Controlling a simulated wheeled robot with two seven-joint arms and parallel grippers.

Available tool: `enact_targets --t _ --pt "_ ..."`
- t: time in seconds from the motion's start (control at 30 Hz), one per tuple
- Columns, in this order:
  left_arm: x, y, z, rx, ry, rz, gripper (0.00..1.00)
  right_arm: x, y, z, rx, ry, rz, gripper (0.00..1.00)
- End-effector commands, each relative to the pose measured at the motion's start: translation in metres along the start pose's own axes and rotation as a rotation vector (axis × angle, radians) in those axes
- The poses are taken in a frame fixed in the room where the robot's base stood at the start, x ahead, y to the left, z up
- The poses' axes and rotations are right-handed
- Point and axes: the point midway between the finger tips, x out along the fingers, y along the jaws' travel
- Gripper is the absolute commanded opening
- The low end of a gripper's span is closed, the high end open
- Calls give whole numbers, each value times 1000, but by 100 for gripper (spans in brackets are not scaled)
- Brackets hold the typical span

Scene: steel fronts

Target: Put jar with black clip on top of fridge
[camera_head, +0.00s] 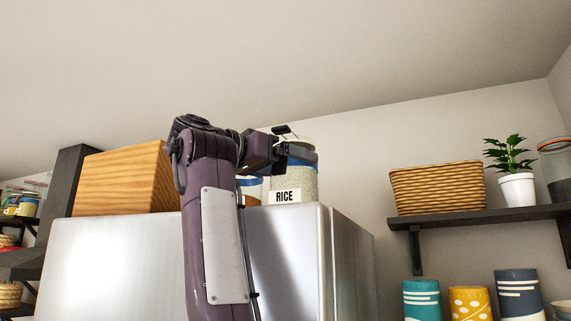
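A clear glass jar (303,177) with a RICE label and pale contents stands on top of the steel fridge (115,262), near its right front edge. A blue band shows near the jar's top. A small black piece shows above its lid; I cannot tell whether it is the clip or part of my gripper. My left gripper (283,153) is at the jar's upper left side and overlaps it in the camera_head view. Its fingers are mostly hidden, so I cannot tell whether it grips the jar. My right gripper is not in view.
A wooden box (125,180) stands on the fridge at left. Another jar (250,187), partly hidden by my arm, stands left of the RICE jar. At right, a dark shelf (480,215) bears a wicker basket (437,187), a potted plant (517,189) and a jar (557,170).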

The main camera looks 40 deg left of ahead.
Motion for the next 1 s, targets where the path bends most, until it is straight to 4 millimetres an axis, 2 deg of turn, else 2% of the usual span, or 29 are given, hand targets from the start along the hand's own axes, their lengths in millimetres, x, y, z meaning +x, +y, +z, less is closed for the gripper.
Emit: enact_targets --t 0.1,0.17,0.27,0.37,0.6,0.8,1.0 --pt "0 0 -1 0 1 0 95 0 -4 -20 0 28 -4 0" --pt "0 0 -1 1 1 0 95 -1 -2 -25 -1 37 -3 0" --pt "-1 0 -2 1 2 -1 95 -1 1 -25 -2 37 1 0" --pt "-11 0 1 2 3 -1 95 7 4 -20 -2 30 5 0" --pt "-61 0 3 2 6 -3 95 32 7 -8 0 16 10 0" --pt "-99 0 1 1 4 -2 95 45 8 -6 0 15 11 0" --pt "-118 0 0 1 1 0 95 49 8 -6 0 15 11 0"
